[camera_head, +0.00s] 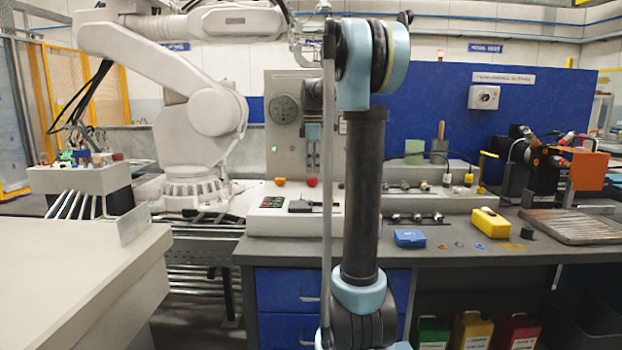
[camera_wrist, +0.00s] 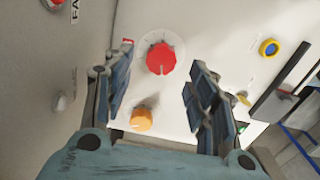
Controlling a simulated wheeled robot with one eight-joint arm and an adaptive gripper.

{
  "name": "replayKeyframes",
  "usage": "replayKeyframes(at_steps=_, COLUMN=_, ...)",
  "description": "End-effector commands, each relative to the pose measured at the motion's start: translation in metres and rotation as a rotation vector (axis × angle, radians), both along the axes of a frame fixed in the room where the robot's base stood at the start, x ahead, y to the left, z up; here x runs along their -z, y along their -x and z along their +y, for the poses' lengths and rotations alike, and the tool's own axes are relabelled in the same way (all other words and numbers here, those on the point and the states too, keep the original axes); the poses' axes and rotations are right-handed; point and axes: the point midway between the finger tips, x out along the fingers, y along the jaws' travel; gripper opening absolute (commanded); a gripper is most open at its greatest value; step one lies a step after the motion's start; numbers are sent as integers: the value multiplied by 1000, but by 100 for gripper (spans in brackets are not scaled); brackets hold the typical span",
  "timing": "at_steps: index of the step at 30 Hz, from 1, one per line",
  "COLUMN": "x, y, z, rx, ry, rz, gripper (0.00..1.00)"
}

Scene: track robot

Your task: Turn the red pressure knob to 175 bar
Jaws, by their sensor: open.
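The red knob (camera_wrist: 161,58) shows in the wrist view on a pale panel. Light scale marks ring it; the numbers are too small to read, and I cannot tell its setting. My gripper (camera_wrist: 160,88) is open, with one finger left and one right of the knob in the picture, and nothing held. I cannot tell how far the fingertips are from the panel. In the head view my gripper (camera_head: 313,150) hangs pointing down above the red knob (camera_head: 312,182), with a gap between them.
An orange knob (camera_wrist: 141,120) sits close to the red one. A blue-and-yellow round button (camera_wrist: 268,47) is at the right. A round gauge (camera_head: 284,109) is on the upright panel behind. My arm hides part of the console (camera_head: 263,226).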

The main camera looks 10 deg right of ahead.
Motion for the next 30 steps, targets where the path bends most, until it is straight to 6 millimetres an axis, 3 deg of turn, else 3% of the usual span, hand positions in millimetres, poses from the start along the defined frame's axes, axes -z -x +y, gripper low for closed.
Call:
replayKeyframes(at_steps=3, x=19, y=0, z=-1, rx=1, ry=0, rz=0, gripper=52)
replayKeyframes(at_steps=9, x=38, y=0, z=-2, rx=2, ry=0, rz=0, gripper=52)
replayKeyframes(at_steps=20, x=43, y=0, z=-1, rx=1, ry=0, rz=0, gripper=52)
replayKeyframes(at_steps=21, x=43, y=0, z=-1, rx=1, ry=0, rz=0, gripper=50)
replayKeyframes(at_steps=27, x=43, y=0, z=-1, rx=1, ry=0, rz=-1, gripper=8)
replayKeyframes(at_steps=30, x=43, y=0, z=5, rx=-3, ry=0, rz=-1, gripper=8)
